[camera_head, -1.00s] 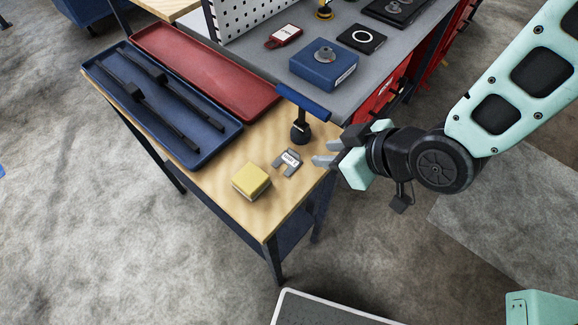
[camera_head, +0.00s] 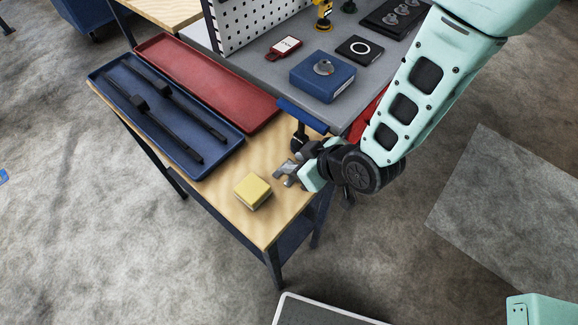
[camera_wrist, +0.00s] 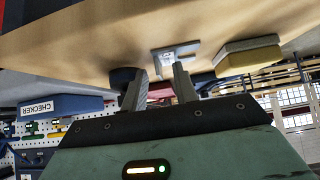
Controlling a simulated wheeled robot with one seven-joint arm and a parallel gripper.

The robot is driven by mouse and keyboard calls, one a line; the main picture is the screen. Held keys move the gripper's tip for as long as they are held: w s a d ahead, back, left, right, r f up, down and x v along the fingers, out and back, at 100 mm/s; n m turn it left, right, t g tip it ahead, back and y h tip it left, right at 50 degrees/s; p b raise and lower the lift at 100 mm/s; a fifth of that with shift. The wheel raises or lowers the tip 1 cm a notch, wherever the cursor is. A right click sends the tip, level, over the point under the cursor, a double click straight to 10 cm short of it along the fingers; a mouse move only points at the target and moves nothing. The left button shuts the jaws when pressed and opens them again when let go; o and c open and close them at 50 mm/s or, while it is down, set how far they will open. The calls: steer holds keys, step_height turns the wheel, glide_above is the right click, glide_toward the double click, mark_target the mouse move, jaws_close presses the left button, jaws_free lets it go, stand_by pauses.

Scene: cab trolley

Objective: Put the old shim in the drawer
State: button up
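The old shim is a small grey notched plate with a pale label. In the wrist view the shim (camera_wrist: 177,56) lies flat on the wooden table top (camera_wrist: 90,45), just ahead of the fingertips.
A yellow block (camera_head: 252,190) sits beside the shim. A blue-handled tool (camera_head: 300,112) stands behind my gripper. A blue tray (camera_head: 215,152) with black bars and a red tray (camera_head: 205,80) lie left. A blue checker box (camera_head: 322,76) is on the bench.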

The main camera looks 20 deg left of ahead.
jaws_close()
steer(key=shift+r+b, duration=0.1)
steer(key=shift+b, duration=0.35)
